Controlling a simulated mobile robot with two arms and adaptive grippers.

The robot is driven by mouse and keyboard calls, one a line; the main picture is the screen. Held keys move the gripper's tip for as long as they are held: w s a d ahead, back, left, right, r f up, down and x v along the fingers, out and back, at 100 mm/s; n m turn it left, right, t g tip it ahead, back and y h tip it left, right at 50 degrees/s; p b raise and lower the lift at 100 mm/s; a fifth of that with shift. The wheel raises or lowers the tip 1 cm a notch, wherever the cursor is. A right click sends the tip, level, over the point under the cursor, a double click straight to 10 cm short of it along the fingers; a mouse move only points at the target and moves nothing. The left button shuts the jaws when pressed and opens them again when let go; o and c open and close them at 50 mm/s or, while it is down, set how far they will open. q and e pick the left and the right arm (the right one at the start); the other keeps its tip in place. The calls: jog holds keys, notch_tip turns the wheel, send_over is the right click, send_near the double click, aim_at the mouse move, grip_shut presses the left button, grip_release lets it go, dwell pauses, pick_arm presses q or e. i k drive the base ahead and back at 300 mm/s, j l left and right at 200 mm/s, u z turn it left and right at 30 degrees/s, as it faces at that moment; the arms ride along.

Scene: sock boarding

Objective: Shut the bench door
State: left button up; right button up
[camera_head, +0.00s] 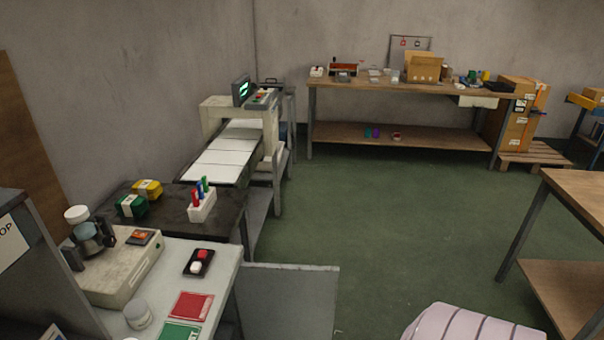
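A flat grey panel (288,300), which looks like the bench door, stands out to the right from the white-topped bench (222,262) at the lower left. Its top edge shows and it reaches over the green floor, so it appears open. Its lower part is cut off by the bottom of the picture, and its hinge side is partly hidden by the bench top. No handle is visible on it. Neither of my grippers is in view.
A beige machine (118,272), a black tray with two buttons (199,263) and red and green cards stand on the bench. A dark table (165,215) adjoins behind. A pink striped object (470,325) is at the bottom right. Green floor (400,235) is clear between them.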

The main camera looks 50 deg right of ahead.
aim_at(276, 301)
jog(key=k+u, duration=0.15)
jog(key=u, duration=0.3)
jog(key=k+u, duration=0.1)
jog(key=u, duration=0.3)
jog(key=k+j+u, duration=0.1)
jog(key=u, duration=0.35)
jog(key=k+l+u, duration=0.2)
jog(key=l, duration=0.3)
jog(key=k+l+u, duration=0.2)
jog(key=l, duration=0.25)
jog(key=k+l+u, duration=0.2)
jog(key=l, duration=0.25)
jog(key=k+l+u, duration=0.2)
jog(key=l, duration=0.2)
jog(key=k+l, duration=0.3)
jog(key=l, duration=0.15)
jog(key=k+l, duration=0.25)
jog(key=l, duration=0.25)
jog(key=k+l, duration=0.3)
jog(key=l, duration=0.15)
jog(key=k+l, duration=0.3)
jog(key=l, duration=0.2)
jog(key=k+l, duration=0.25)
jog(key=l, duration=0.2)
jog(key=k+l, duration=0.3)
jog(key=l, duration=0.15)
